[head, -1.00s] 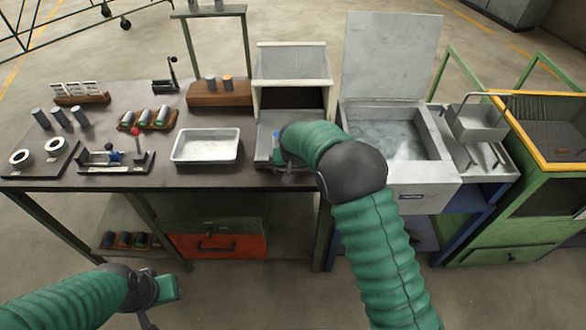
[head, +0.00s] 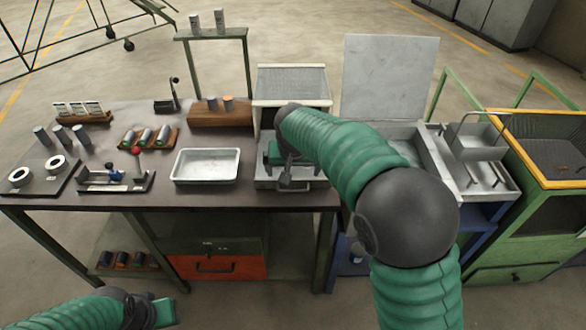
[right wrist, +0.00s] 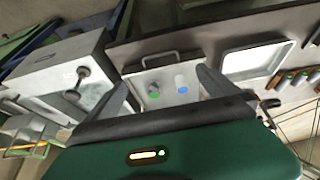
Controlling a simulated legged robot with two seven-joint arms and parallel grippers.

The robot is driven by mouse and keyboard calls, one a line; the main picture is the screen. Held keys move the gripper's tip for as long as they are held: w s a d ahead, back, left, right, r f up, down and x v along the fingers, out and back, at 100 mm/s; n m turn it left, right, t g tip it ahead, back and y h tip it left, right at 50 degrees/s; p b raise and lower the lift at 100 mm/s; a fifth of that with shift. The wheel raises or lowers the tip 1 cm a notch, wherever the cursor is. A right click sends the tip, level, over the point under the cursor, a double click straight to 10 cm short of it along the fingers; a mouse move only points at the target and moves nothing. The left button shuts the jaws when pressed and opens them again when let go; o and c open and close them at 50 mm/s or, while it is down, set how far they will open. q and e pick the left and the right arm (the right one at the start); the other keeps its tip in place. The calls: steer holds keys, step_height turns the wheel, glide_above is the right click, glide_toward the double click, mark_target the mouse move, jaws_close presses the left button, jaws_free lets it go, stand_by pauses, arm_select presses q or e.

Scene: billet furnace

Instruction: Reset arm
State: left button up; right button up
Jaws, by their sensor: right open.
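My right gripper (head: 285,182) is open above the metal plate (head: 262,183) in front of the small furnace box (head: 291,88). In the right wrist view its fingers (right wrist: 165,88) stand apart on either side of the plate (right wrist: 147,78), which has a bar handle (right wrist: 160,58). Two small round pieces, one marked green (right wrist: 153,90) and one blue (right wrist: 181,83), show between the fingers; I cannot see contact with them. My left gripper (head: 160,312) is low at the bottom left, below the bench; its jaws are unclear.
A white tray (head: 206,150) lies left of the right gripper. Billets, racks and a small fixture (head: 114,180) fill the left bench (head: 100,200). To the right are a tank with a raised lid (head: 390,75), a basket (head: 478,140) and a green-framed bin (head: 545,150).

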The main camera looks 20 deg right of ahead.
steer(key=shift+s+r, duration=0.15)
steer(key=shift+r, duration=0.1)
steer(key=s+f+n, duration=0.1)
steer(key=s+f, duration=0.2)
steer(key=s, duration=0.5)
steer(key=s+d+f+n+g, duration=0.1)
steer(key=s+f, duration=0.3)
steer(key=s, duration=0.4)
steer(key=s+d+f+n+y, duration=0.1)
steer(key=s+f, duration=0.3)
steer(key=s, duration=0.5)
steer(key=shift+d+g, duration=0.15)
steer(key=shift+g, duration=0.25)
